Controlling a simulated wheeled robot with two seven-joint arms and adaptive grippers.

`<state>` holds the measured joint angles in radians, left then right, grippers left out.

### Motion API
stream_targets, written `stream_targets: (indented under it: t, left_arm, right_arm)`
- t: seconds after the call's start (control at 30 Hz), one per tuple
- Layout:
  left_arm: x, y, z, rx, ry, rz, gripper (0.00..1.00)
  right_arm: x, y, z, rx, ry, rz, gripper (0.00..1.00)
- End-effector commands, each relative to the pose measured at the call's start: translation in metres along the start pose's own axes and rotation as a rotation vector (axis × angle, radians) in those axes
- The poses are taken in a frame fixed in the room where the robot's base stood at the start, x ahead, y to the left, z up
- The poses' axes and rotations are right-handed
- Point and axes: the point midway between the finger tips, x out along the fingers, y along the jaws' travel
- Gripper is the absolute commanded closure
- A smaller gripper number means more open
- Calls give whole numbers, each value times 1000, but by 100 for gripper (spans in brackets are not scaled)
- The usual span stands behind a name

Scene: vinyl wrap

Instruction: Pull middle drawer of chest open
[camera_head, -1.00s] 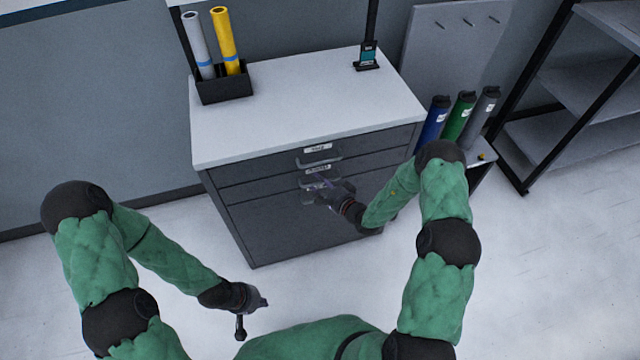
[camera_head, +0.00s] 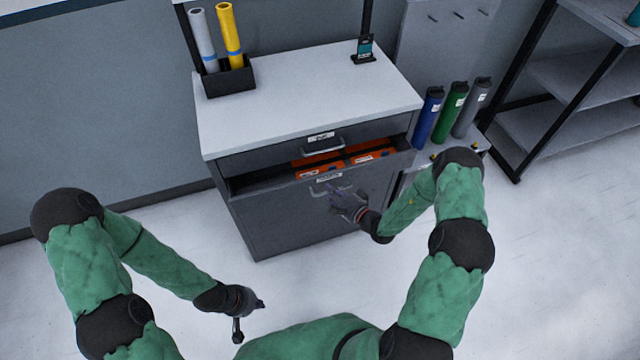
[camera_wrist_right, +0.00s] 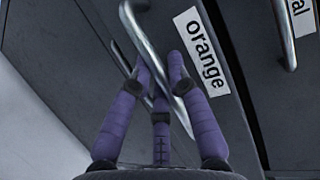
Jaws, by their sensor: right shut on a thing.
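The grey chest (camera_head: 215,125) has a white top and stands in front of me. Its middle drawer (camera_head: 275,202) is pulled part way out, and orange boxes (camera_head: 365,155) show inside. My right gripper (camera_head: 335,196) is at the drawer's front, shut on its metal handle. In the right wrist view the purple fingers (camera_wrist_right: 160,85) close around the handle (camera_wrist_right: 145,35), beside a white label (camera_wrist_right: 203,55) reading "orange". My left gripper (camera_head: 252,308) hangs low over the floor, away from the chest; its finger opening is unclear.
The top drawer (camera_head: 260,160) is closed. A black holder (camera_head: 230,82) with grey and yellow rolls and a small black stand (camera_head: 364,50) are on the chest top. Blue, green and grey rolls (camera_head: 452,110) stand at the right, near a shelf rack (camera_head: 570,75). Floor at the left is clear.

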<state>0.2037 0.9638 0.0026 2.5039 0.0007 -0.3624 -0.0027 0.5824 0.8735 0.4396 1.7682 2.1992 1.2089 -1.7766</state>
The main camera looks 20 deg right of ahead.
Motion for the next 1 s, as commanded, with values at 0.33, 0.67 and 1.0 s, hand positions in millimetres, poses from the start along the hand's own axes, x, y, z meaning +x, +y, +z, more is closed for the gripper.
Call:
stream_targets:
  t: [0.33,0.67,1.0]
  left_arm:
    - [-23,8,0,1,1,0,100]
    - [-30,11,1,1,1,0,100]
    - [-32,12,1,1,1,0,100]
  right_arm:
    - [-86,17,35,7,-2,2,100]
    - [-137,29,56,3,-3,-1,100]
    - [-152,33,63,0,-6,-2,100]
